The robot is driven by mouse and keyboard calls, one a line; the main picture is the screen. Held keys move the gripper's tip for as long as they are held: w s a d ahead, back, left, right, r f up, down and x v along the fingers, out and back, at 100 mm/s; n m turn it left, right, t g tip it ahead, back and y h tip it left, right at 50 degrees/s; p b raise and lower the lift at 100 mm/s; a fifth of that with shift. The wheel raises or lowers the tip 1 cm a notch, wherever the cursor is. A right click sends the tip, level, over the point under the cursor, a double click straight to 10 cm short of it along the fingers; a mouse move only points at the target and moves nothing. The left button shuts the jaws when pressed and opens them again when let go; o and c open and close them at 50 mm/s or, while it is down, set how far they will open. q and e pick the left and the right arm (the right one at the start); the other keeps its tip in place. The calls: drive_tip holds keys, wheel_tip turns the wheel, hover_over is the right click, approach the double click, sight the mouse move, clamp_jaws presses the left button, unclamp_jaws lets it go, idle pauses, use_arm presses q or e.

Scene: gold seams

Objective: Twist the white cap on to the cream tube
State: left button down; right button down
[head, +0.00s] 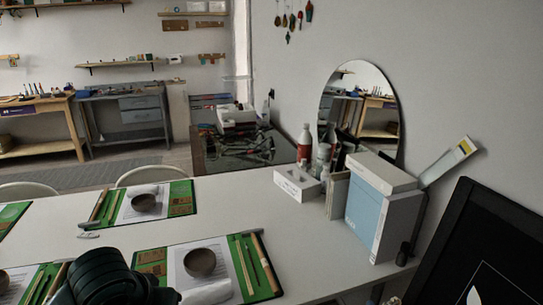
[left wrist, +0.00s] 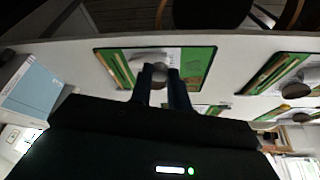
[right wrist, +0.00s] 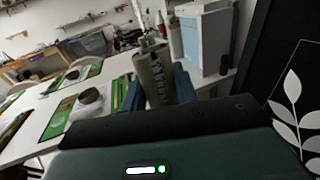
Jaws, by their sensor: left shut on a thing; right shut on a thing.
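In the right wrist view, the cream tube (right wrist: 154,76), with dark lettering down its side, stands between the blue fingers of my right gripper (right wrist: 160,92). That gripper is shut on it. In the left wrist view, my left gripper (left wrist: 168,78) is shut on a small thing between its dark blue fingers. It is mostly hidden, and a greyish round shape shows there; I cannot clearly make out the white cap. No contact between cap and tube is visible. In the head view, neither gripper's fingers show.
A white table (head: 150,240) carries green mats with brown bowls (head: 199,263) and thin tools. Boxes (head: 371,215) and bottles (head: 304,143) stand by the wall at its right end, near a round mirror (head: 385,110). A black panel (head: 470,250) stands at the right.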

drive_tip(key=shift+a, duration=0.1)
idle(0.5)
drive_tip(key=w+a+r+n+g+y, duration=0.1)
drive_tip(key=a+n+g+y, duration=0.3)
drive_tip(key=a+n+y, duration=0.4)
drive_tip(key=shift+w+a+y, duration=0.7)
drive_tip(key=shift+a+y, duration=1.1)
drive_tip(key=shift+a, duration=1.3)
use_arm(q)
drive_tip(key=shift+d, duration=0.1)
drive_tip(key=w+d+r+m+g+h, duration=0.1)
drive_tip(key=d+r+m+g+h, duration=0.1)
drive_tip(key=d+r+m, duration=0.5)
drive_tip(key=w+d+r+m+g+h, duration=0.1)
drive_tip(key=d+r+m+g+h, duration=0.1)
drive_tip(key=d+r+m, duration=0.6)
drive_tip(key=d+m+g, duration=0.1)
drive_tip(key=d+m, duration=0.3)
drive_tip(key=d, duration=0.4)
drive_tip(key=shift+w+d+r+m, duration=0.2)
drive_tip(key=shift+d+r+m, duration=0.1)
drive_tip(key=shift+m, duration=0.1)
